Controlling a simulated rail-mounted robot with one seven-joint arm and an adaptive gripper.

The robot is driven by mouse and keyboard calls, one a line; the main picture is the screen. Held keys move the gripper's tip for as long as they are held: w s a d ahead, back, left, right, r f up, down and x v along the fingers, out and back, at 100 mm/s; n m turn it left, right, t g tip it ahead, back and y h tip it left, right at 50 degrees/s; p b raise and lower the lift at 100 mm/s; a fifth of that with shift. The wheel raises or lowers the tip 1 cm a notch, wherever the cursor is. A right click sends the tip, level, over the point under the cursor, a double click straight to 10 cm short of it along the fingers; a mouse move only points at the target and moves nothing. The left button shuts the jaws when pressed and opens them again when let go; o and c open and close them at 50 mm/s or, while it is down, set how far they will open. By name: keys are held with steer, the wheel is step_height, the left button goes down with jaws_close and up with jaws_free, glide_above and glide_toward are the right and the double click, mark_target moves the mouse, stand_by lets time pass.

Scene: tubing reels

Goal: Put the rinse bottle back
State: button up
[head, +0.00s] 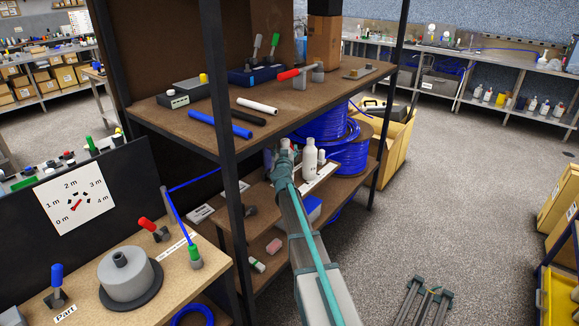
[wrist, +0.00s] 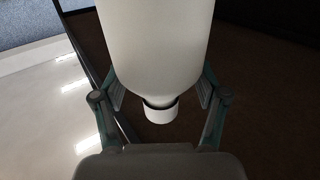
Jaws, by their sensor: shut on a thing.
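In the wrist view a white bottle (wrist: 155,45) fills the top middle, its narrow neck and white cap (wrist: 161,111) toward my palm. My gripper (wrist: 160,88) has a finger on each side of the bottle's shoulder and is shut on it. In the head view my gripper (head: 282,158) is at the shelf unit, below the upper board. White bottles (head: 310,157) show just right of it, above a pale labelled strip (head: 320,179) on the lower shelf. My arm and gripper hide part of that area. I cannot tell in the head view which bottle is held.
Blue tubing reels (head: 326,128) stand behind the bottles. The upper board (head: 170,122) and black upright (head: 222,120) lie close to my arm. Cardboard boxes (head: 396,150) stand at the right. The floor (head: 470,190) to the right is mostly open.

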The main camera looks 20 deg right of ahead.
steer(key=w+d+f+b, duration=0.2)
steer(key=w+d+f, duration=0.2)
steer(key=f, duration=0.5)
steer(key=shift+w+f, duration=0.35)
steer(key=shift+w, duration=0.35)
steer(key=shift+d+f+b, duration=0.1)
steer(key=shift+f+b, duration=0.05)
steer(key=shift+b, duration=0.15)
steer(key=o, duration=1.8)
steer(key=b+v, duration=0.2)
steer(key=v, duration=1)
